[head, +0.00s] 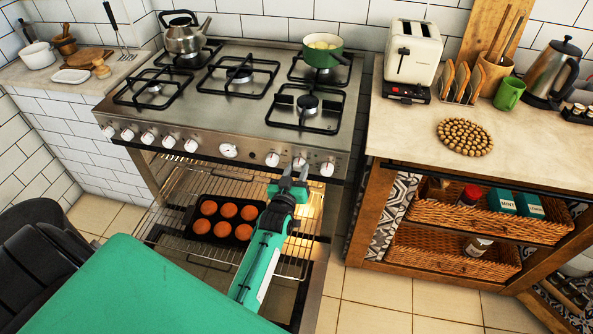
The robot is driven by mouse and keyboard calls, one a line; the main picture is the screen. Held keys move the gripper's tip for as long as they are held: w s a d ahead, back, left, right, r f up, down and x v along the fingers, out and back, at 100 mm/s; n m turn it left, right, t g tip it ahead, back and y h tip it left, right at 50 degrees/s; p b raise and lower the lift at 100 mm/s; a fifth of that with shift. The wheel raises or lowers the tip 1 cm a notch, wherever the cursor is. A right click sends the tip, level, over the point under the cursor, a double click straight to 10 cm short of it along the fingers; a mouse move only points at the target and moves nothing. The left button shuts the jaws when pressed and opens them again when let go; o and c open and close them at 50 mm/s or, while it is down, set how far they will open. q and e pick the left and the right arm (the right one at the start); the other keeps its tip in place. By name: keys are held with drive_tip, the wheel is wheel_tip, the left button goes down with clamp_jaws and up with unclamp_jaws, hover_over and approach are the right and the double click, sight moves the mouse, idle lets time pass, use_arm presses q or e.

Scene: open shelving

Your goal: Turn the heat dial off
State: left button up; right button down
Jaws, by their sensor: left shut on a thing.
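The stove (229,151) has a steel front panel with a row of white dials and a larger round one near the middle. My left gripper (294,173) reaches up to the right part of this panel. Its two fingers are shut on a white dial (298,162), which is partly hidden between them. One white dial (272,159) is just left of the fingers and another (326,169) is just right. No dial label is readable, so I cannot tell the settings. My right gripper is not in view.
Below the panel the oven is open, with a lit inside, a wire rack (175,190) and a dark muffin tin (188,228) beside my left arm. A green pot (322,58) and a kettle (185,38) stand on the hob. A wooden counter (400,135) is to the right.

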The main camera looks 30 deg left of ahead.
use_arm(q)
drive_tip(key=shift+f, duration=0.1)
drive_tip(key=o, duration=1)
drive_tip(key=shift+s, duration=0.15)
drive_tip(key=s+d, duration=0.1)
drive_tip(key=s, duration=0.8)
drive_tip(key=s+d+b, duration=0.1)
drive_tip(key=s, duration=0.3)
drive_tip(key=shift+s+d+f, duration=0.1)
drive_tip(key=shift+s+d, duration=0.05)
drive_tip(key=shift+d, duration=0.15)
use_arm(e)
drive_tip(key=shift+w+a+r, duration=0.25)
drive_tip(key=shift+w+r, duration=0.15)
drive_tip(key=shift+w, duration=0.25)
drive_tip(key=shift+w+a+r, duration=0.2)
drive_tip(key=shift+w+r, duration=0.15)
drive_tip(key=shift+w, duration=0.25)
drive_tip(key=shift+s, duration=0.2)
